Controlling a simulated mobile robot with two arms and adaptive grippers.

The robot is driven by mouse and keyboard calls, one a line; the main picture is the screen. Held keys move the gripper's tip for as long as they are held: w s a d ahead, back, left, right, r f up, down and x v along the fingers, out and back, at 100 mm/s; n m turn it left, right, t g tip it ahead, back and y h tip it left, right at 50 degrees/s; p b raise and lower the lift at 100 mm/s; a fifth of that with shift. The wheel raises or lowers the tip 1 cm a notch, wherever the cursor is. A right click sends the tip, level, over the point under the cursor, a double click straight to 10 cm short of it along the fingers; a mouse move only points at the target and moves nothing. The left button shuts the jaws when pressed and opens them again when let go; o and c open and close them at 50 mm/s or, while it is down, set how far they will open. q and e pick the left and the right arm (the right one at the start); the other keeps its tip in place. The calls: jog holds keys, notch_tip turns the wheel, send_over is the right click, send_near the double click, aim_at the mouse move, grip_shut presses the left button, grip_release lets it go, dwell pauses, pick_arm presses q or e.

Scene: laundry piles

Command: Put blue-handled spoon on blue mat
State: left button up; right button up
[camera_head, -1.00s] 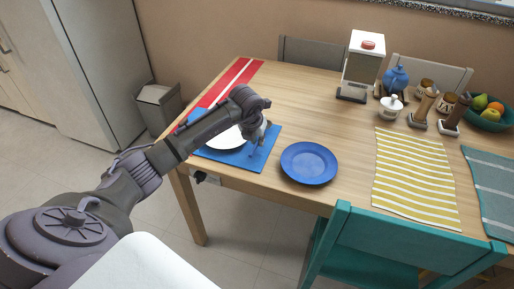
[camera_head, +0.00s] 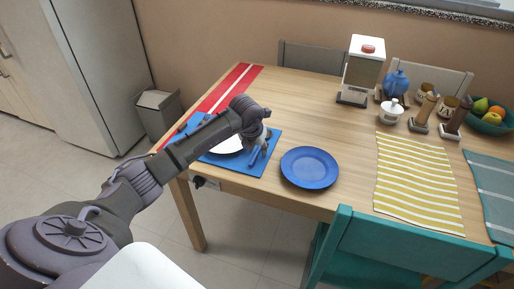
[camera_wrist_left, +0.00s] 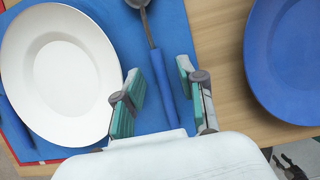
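The blue-handled spoon (camera_wrist_left: 162,85) lies on the blue mat (camera_wrist_left: 170,22), near its right edge and to the right of the white plate (camera_wrist_left: 58,75). Its grey bowl end points to the top of the wrist view. My left gripper (camera_wrist_left: 160,88) is open, with one teal-padded finger on each side of the blue handle. A gap shows between handle and pads. In the head view my left gripper (camera_head: 262,145) is low over the right part of the blue mat (camera_head: 245,167), and my arm hides part of the white plate (camera_head: 228,144). My right gripper is not in view.
A blue plate (camera_head: 310,167) sits just right of the mat. A red striped mat (camera_head: 228,88) lies behind it. A yellow striped mat (camera_head: 415,180), a teal chair (camera_head: 400,242) and a white-topped dispenser (camera_head: 361,70) are further right. The table's middle is clear.

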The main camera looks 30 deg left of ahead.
pick_arm(q)
jog(key=v, duration=1.2)
jog(key=shift+a, duration=0.1)
